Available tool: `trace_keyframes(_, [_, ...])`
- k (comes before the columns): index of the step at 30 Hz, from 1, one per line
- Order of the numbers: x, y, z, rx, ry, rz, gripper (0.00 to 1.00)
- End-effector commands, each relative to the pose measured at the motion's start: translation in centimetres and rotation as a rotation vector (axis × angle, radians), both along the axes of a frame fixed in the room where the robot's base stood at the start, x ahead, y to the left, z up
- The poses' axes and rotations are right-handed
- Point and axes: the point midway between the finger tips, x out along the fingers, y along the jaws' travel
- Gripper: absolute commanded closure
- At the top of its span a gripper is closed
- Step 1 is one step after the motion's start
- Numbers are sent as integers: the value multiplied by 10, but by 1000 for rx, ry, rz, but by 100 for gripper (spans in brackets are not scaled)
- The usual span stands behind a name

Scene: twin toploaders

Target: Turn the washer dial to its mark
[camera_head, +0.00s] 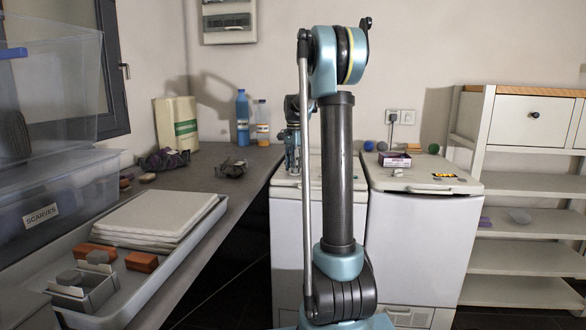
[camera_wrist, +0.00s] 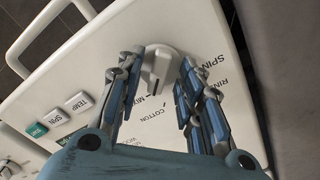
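The white dial (camera_wrist: 160,62) sits on a white control panel (camera_wrist: 105,75) in the wrist view. Labels SPIN, MIX, COTTON and a partly covered one that starts with RIN are printed around it. The dial's raised grip points down in the picture, roughly towards MIX. My gripper (camera_wrist: 157,66) is open, with one finger on each side of the dial; I cannot tell whether they touch it. In the head view my gripper (camera_head: 293,165) is low over the left toploader (camera_head: 284,225), partly behind my arm. The dial cannot be made out there.
Buttons marked TEMP (camera_wrist: 79,102) and SPIN (camera_wrist: 57,117) and a green button (camera_wrist: 37,130) line the panel. The right toploader (camera_head: 410,235) carries a purple box (camera_head: 394,159). A counter (camera_head: 215,178) with bottles stands left, a shelf unit (camera_head: 520,228) right.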

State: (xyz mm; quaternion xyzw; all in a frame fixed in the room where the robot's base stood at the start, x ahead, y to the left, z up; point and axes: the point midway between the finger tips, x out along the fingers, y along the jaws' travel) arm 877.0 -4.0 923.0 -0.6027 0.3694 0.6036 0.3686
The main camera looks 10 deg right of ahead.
Motion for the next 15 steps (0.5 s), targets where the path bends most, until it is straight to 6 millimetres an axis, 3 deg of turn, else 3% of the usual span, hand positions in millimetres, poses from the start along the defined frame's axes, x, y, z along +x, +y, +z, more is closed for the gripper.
trace_keyframes(6, [0,0,0,0,0,0,66])
trace_keyframes(11, [0,0,0,0,0,0,100])
trace_keyframes(15, [1,0,0,0,-1,0,100])
